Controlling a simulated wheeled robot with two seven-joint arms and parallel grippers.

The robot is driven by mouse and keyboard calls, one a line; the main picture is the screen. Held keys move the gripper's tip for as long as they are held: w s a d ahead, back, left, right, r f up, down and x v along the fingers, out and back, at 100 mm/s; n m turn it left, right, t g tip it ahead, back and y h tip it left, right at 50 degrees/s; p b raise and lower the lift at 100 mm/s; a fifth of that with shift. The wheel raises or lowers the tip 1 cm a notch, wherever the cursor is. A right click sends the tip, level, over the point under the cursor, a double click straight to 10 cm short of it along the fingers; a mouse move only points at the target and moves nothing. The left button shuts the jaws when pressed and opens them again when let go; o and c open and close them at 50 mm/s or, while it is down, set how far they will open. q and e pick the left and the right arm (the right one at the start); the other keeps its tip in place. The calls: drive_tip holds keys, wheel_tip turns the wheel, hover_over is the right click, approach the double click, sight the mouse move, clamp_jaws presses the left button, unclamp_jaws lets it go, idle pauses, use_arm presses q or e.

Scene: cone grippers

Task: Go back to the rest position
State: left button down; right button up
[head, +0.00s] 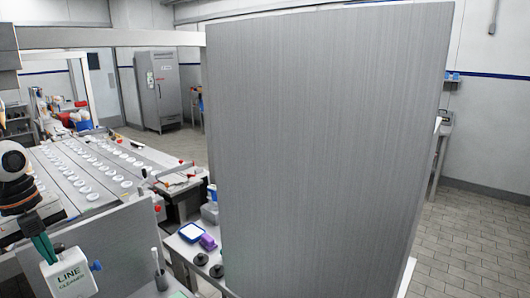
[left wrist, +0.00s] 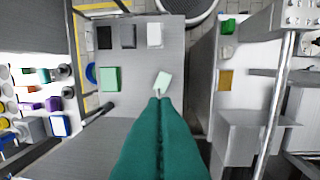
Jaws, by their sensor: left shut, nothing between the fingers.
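My left gripper (head: 42,246) is at the lower left in the head view, with its teal fingers pointing down. In the left wrist view the fingers (left wrist: 158,100) are shut together with nothing between them. A white sign reading "LINE CLEARED" (head: 70,278) appears just below the fingertips in the head view. A small pale green and white piece (left wrist: 163,80) shows just past the fingertips in the wrist view; I cannot tell whether the fingers touch it. My right gripper is not in view.
A large grey metal panel (head: 325,140) fills the middle of the head view. A conveyor table with rows of white discs (head: 95,165) lies at the left. A small bench (head: 180,250) holds a blue-edged tray (head: 191,232) and a purple block (head: 208,242). Floor is open at the right.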

use_arm(q)
wheel_tip(320, 180, down, 13)
drive_tip(key=d+n+t+h, duration=0.3)
drive_tip(key=n+t+h, duration=0.35)
drive_tip(key=t, duration=0.35)
drive_tip(key=s+f+n+t+y, duration=0.4)
drive_tip(key=s+f+n+y, duration=0.1)
drive_tip(key=f+n+y, duration=0.5)
drive_tip(key=s+d+f+n+g, duration=0.5)
drive_tip(key=s+f+n+g, duration=0.1)
drive_tip(key=s, duration=0.3)
drive_tip(key=s+d+f+n+g+h, duration=0.1)
drive_tip(key=s+d+g, duration=0.2)
drive_tip(key=s+d, duration=0.25)
drive_tip(key=s+d+f+g+h, duration=0.1)
drive_tip(key=s+d+g+h, duration=0.1)
drive_tip(key=s+d, duration=0.35)
wheel_tip(320, 180, down, 27)
drive_tip(key=d+g, duration=0.1)
drive_tip(key=s+a+f+g, duration=0.1)
drive_tip(key=s+a+f, duration=0.1)
drive_tip(key=s+f, duration=1.3)
drive_tip(key=shift+s+a+f+g, duration=0.15)
drive_tip(key=shift+s+a+g, duration=0.15)
drive_tip(key=shift+s+a, duration=0.1)
